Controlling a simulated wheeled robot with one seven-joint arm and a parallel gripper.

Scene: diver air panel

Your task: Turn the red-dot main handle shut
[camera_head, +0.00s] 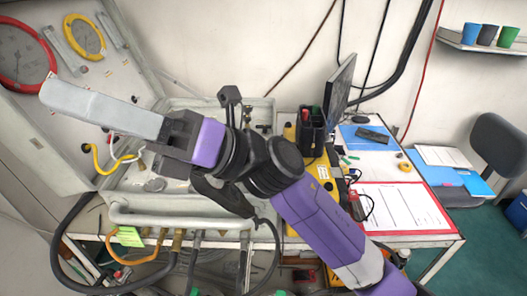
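The open grey air panel case (130,197) stands on the bench at left. Its raised panel carries a large red-rimmed gauge (25,54) and a smaller yellow-rimmed gauge (84,36). I cannot make out a handle with a red dot; my arm covers much of the panel and case. My purple and black arm reaches in from the lower right. My gripper (100,108) is at its left end, a long pale grey shape in front of the raised panel. The fingers are seen edge-on, so I cannot tell their gap or any contact.
Yellow hoses (97,158) and black hoses hang around the case. Right of it are a yellow case (318,178), a black holder (311,130), a monitor (340,92) and a red-edged clipboard (402,207). A chair (500,146) and a cup shelf (482,46) stand farther right.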

